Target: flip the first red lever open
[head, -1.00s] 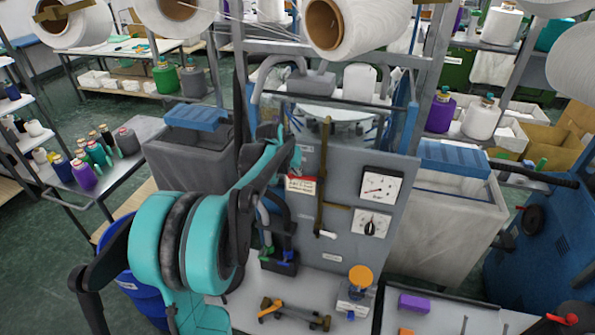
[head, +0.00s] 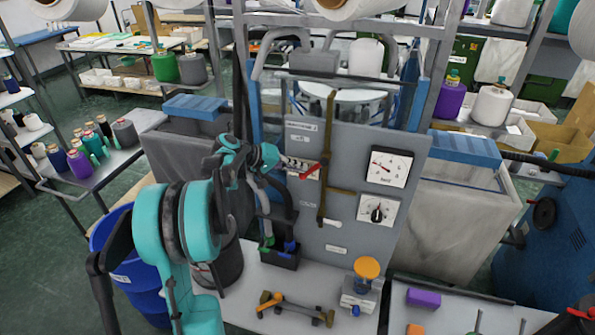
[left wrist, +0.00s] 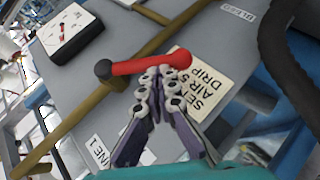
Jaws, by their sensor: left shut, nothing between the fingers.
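The red lever (head: 308,171) is on the brass pipe (head: 327,140) of the grey panel. In the left wrist view the lever (left wrist: 150,65) runs from a dark pivot on the pipe, across the pipe's line, to a rounded free end over a cream label (left wrist: 208,82). My left gripper (head: 282,163) is shut and empty, just left of the lever in the head view. In the left wrist view its closed fingertips (left wrist: 161,82) lie right beside the lever, nearer its free end. I cannot tell whether they touch it. My right gripper is not in view.
A dial gauge (head: 390,167) and a black knob plate (head: 378,213) are right of the pipe. A white-tipped lever (head: 305,221) sits lower. Grey hoses and a dark bin (head: 283,255) stand below my gripper. An orange-topped device (head: 364,285) stands on the bench.

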